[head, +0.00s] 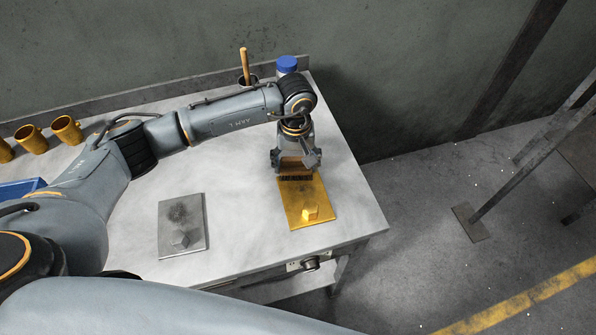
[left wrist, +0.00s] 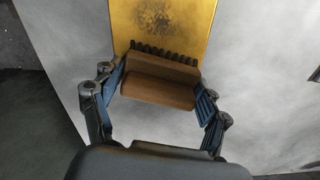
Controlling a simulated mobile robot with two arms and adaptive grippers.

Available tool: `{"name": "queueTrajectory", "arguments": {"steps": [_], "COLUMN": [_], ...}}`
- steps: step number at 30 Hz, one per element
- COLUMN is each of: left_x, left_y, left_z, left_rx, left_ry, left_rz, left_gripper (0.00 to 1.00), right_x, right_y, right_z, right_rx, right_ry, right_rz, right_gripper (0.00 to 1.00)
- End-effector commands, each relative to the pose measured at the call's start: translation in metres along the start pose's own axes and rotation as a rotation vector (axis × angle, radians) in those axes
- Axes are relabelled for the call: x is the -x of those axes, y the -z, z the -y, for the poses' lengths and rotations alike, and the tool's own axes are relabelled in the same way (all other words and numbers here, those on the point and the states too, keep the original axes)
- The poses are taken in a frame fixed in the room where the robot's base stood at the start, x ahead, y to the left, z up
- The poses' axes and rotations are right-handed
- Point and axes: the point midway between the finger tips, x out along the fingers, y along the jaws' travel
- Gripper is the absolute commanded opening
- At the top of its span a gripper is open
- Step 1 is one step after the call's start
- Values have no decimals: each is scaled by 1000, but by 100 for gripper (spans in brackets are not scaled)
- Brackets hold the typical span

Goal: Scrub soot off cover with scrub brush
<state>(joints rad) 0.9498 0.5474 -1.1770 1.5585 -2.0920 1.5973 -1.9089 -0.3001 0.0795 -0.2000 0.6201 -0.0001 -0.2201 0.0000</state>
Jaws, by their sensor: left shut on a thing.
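The yellow cover (head: 307,196) lies on the table with a small yellow block on its near part. In the left wrist view the yellow cover (left wrist: 190,38) shows a dark soot patch (left wrist: 153,17). My left gripper (head: 296,160) is shut on the scrub brush (head: 293,165), a wooden block with dark bristles, at the cover's far end. In the left wrist view the brush (left wrist: 160,80) sits between both fingers, its bristles towards the cover's end; I cannot tell if they touch it. A grey cover (head: 194,238) with a dark soot patch lies to the left. My right gripper is not in view.
The pale table (head: 245,235) is clear between the two covers. Behind my arm stand a blue-capped container (head: 287,65) and a dark cup with a wooden handle (head: 244,66). Orange mugs (head: 67,130) and a blue bin (head: 20,188) are at the left.

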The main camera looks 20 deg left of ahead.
Motion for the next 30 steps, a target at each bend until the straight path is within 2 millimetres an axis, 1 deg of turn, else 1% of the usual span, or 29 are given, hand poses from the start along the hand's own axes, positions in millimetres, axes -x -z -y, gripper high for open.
{"name": "queueTrajectory", "arguments": {"steps": [4, 7, 18, 25, 30], "left_x": [-1, 2, 0, -1, 0], "left_y": [1, -2, -32, -40, -54], "left_z": [-1, -2, -10, -12, -15], "left_rx": [0, -1, -2, -2, -4], "left_ry": [2, 1, 0, 1, 1], "left_rz": [-1, -1, 0, 1, 2], "left_gripper": [50, 50, 50, 50, 50], "right_x": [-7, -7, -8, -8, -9], "right_y": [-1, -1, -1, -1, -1], "right_z": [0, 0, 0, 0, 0], "right_rx": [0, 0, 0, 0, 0], "right_ry": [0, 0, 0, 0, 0], "right_rz": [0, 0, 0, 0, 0], "right_gripper": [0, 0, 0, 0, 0]}}
